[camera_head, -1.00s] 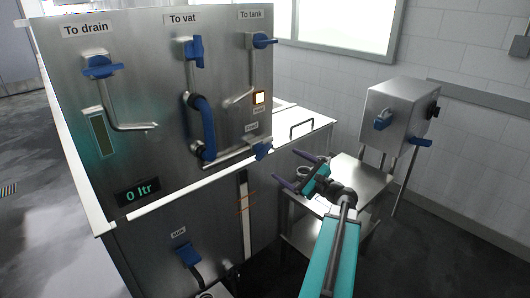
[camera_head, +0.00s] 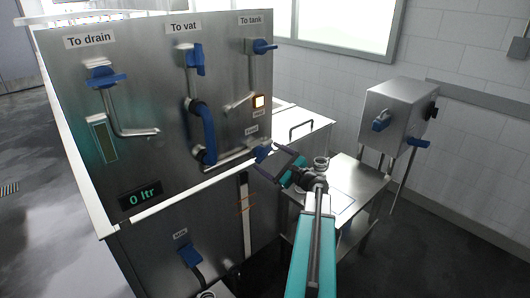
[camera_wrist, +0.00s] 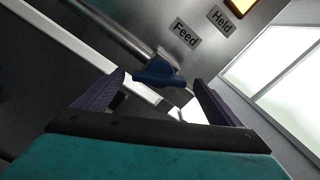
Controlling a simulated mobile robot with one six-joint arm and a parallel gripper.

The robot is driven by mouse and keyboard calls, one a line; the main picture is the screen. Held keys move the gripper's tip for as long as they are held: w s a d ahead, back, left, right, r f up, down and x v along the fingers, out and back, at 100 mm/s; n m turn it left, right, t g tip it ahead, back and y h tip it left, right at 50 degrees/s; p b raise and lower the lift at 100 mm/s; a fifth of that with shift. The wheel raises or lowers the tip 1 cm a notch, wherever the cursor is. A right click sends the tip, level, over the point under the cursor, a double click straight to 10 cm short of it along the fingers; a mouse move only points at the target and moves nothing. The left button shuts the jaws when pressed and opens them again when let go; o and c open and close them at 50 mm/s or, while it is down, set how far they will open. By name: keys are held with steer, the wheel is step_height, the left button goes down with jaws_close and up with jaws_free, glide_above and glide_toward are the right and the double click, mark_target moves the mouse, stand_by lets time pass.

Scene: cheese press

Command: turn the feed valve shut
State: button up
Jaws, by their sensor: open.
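The feed valve's blue handle (camera_head: 263,152) sits at the right end of a horizontal steel pipe, low on the panel. In the wrist view the blue handle (camera_wrist: 159,70) is ahead of my gripper, near the Feed label (camera_wrist: 185,34). My gripper (camera_head: 264,160) is open at the handle in the head view. In the wrist view its two purple fingers (camera_wrist: 160,90) stand left and right of the handle, with gaps on both sides. I cannot tell whether the handle is between the fingertips or just beyond them.
The steel panel (camera_head: 150,60) carries other blue-handled valves marked To drain, To vat and To tank, and a blue hose (camera_head: 207,130). A lit button (camera_head: 259,101) is above the feed valve. A steel side table (camera_head: 345,200) and a wall box (camera_head: 395,105) stand right.

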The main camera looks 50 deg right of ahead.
mark_target(266, 156)
steer(key=shift+w+d+p, duration=0.1)
steer(key=shift+w+p, duration=0.4)
steer(key=shift+w, duration=1.25)
steer(key=shift+d, duration=0.1)
steer(key=c, duration=1.1)
steer(key=shift+o, duration=0.2)
